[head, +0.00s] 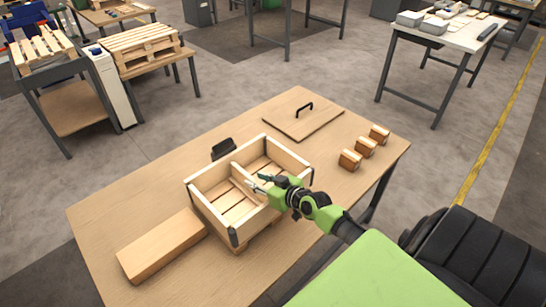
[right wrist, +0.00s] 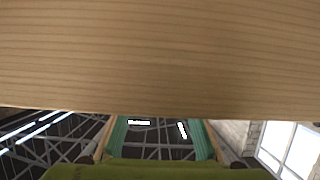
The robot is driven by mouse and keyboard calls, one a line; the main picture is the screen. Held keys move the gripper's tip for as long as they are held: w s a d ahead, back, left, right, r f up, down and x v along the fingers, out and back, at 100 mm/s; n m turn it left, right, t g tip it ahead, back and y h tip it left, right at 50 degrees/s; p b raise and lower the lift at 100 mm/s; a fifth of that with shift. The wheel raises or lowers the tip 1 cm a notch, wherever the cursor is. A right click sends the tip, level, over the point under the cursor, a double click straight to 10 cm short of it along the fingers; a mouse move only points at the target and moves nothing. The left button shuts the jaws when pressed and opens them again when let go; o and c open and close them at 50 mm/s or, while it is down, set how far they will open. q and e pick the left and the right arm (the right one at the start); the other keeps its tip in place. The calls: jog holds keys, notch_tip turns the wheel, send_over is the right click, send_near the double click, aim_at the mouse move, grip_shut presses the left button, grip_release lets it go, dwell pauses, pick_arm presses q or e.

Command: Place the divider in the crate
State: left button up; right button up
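The open wooden crate (head: 211,213) stands on the table with slats in its floor. The divider (head: 243,174), a thin pale board, stands across the middle of the crate, between its long walls. My right gripper (head: 258,183) reaches over the crate's near right wall, its fingertips apart close to the divider's near end. In the right wrist view its teal fingers stand apart with a clear gap. A wooden surface (right wrist: 160,55) fills the top of that view and hides the tips; I cannot tell which board it is. My left gripper is not in view.
A flat board with a black handle (head: 304,121) lies behind the crate, and small wooden blocks (head: 365,147) sit to the right. A long wooden block (head: 160,248) lies left of the crate. A black object (head: 222,149) stands behind it. The table's (head: 130,205) left part is clear.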

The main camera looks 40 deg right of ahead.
jog(key=v, duration=0.9)
jog(key=shift+s+r, duration=0.25)
jog(key=shift+r, duration=0.15)
